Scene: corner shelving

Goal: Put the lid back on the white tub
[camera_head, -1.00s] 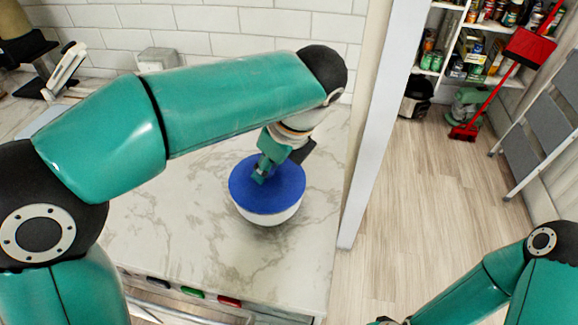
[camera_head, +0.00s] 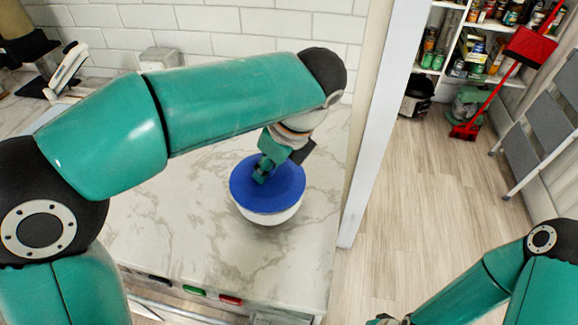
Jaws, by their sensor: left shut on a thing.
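The white tub (camera_head: 272,217) stands on the marble counter, near its right end. The round blue lid (camera_head: 279,196) lies over the tub's top and covers its opening; whether it is fully seated I cannot tell. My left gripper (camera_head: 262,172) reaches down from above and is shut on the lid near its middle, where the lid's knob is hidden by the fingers.
The marble counter (camera_head: 180,225) is clear around the tub. A white wall edge (camera_head: 372,130) rises just right of the counter. Beyond it are open wooden floor, a red broom (camera_head: 500,85), a grey folding ladder (camera_head: 535,130) and stocked shelves. A coffee machine (camera_head: 30,50) stands at the far left.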

